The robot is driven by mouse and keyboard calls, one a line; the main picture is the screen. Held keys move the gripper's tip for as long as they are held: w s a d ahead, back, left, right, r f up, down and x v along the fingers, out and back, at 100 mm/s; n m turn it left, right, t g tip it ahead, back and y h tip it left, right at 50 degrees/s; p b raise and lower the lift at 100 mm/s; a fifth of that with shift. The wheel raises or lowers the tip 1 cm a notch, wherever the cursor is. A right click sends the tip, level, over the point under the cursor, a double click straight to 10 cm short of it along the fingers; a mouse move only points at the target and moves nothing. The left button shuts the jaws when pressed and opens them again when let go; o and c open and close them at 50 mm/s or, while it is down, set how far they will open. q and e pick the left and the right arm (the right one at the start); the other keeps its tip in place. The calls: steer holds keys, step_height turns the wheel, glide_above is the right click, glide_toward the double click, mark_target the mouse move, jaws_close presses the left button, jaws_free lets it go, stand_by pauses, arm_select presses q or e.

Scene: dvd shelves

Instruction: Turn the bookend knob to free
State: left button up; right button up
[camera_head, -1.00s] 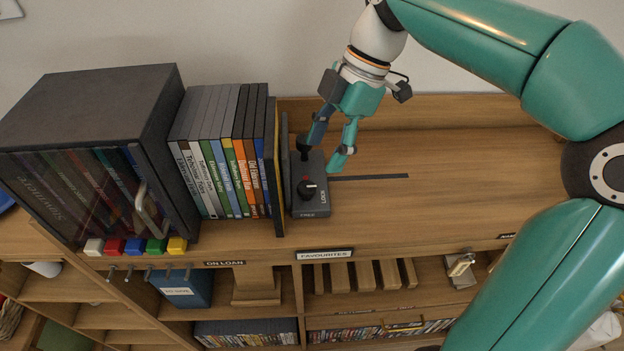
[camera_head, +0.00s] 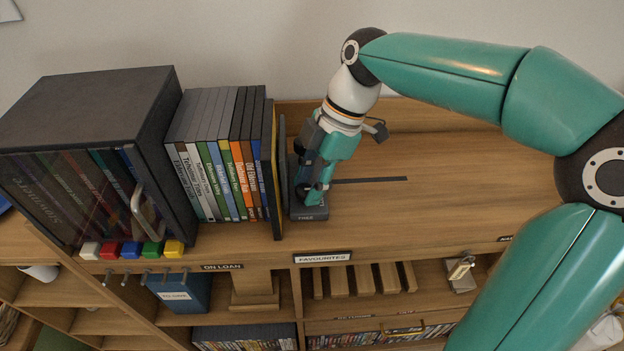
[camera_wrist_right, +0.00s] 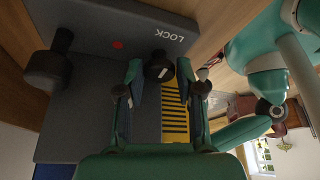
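The bookend's grey base (camera_head: 312,212) stands at the right end of the DVD row, its FREE label showing at the front. In the right wrist view the base (camera_wrist_right: 95,115) carries a LOCK label, a red dot and a black round knob (camera_wrist_right: 158,66) with a white mark. My right gripper (camera_head: 306,196) is over the base and hides the knob in the head view. In the wrist view its fingers (camera_wrist_right: 158,80) stand either side of the knob, with small gaps seen. A second black knob or post (camera_wrist_right: 48,70) stands at the left of that view. My left gripper is not seen.
DVDs (camera_head: 225,150) stand upright left of the bookend, beside a dark glass-fronted case (camera_head: 90,150). Coloured blocks (camera_head: 130,249) line the shelf's front edge. The wooden top (camera_head: 450,170) right of the bookend is clear, with a dark slot (camera_head: 370,180) in it.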

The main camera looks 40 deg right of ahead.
jaws_close()
steer(key=shift+d, duration=0.1)
steer(key=shift+s, duration=0.1)
steer(key=shift+f+m+b, duration=0.1)
steer(key=shift+m+b, duration=0.25)
steer(key=shift+m, duration=0.05)
steer(key=m, duration=0.1)
steer(key=m+t+b, duration=0.1)
steer(key=m, duration=0.1)
steer(key=shift+s+a+f+m+t+h+b, duration=0.1)
steer(key=shift+s+a+m+t+h+b, duration=0.15)
steer(key=shift+m+t+h+b, duration=0.1)
steer(key=shift+a+m+t+h+b, duration=0.1)
steer(key=shift+m+t+h+b, duration=0.2)
steer(key=shift+m, duration=0.95)
steer(key=m+h, duration=0.1)
steer(key=m, duration=0.1)
steer(key=m+t, duration=0.1)
steer(key=m, duration=0.1)
steer(key=shift+s+a+m+h, duration=0.1)
steer(key=shift+s+m+h, duration=0.05)
steer(key=shift+m+h, duration=0.25)
